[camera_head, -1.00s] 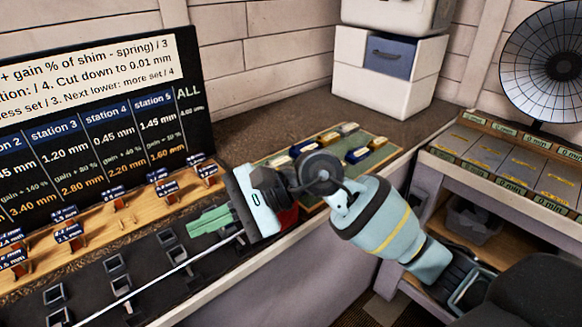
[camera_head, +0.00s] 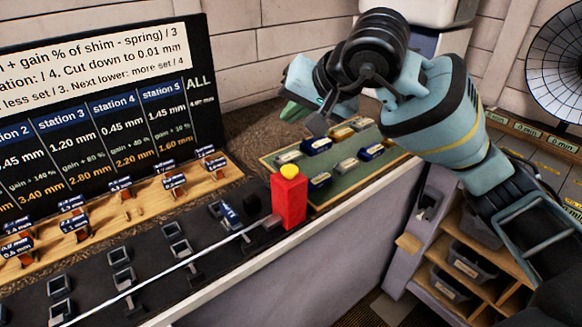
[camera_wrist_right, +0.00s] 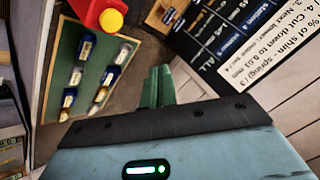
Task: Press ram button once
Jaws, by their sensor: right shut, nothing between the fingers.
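The ram button is a yellow cap (camera_head: 290,172) on top of an upright red block (camera_head: 289,203), at the right end of the dark bench strip. In the right wrist view the yellow cap (camera_wrist_right: 111,19) and red block (camera_wrist_right: 90,10) show at the top left, cut by the edge. My right gripper (camera_head: 292,111) is raised behind and above the block, apart from it. Its green fingers (camera_wrist_right: 160,85) are together and empty in the right wrist view. My left gripper is in no view.
A long pale shaft (camera_head: 170,270) runs along dark holders toward the block. A wooden rack (camera_head: 140,207) and lettered board (camera_head: 100,120) stand at left.

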